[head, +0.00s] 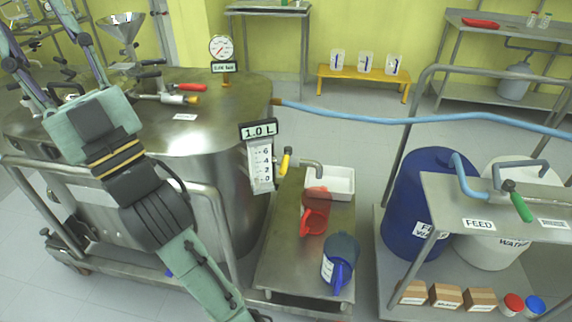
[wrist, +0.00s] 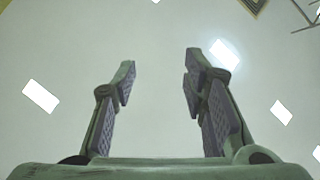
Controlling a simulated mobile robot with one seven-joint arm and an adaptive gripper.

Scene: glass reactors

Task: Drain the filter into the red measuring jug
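The filter seems to be the large steel vessel (head: 225,190) at left centre in the head view. A drain valve with a yellow handle (head: 287,158) sticks out of its right side and leads to a bent metal spout (head: 312,164). The red measuring jug (head: 314,215) stands upright on a low steel cart (head: 283,240), seemingly under the spout's end. Its contents cannot be told. In the wrist view my gripper (wrist: 160,85) is open and empty against the ceiling.
A blue jug (head: 340,262) and a white tray (head: 343,181) share the cart with the red jug. A 1.0 L level sign (head: 260,165) hangs beside the valve. A blue hose (head: 400,121) crosses behind. A shelf cart (head: 500,225) with drums stands right.

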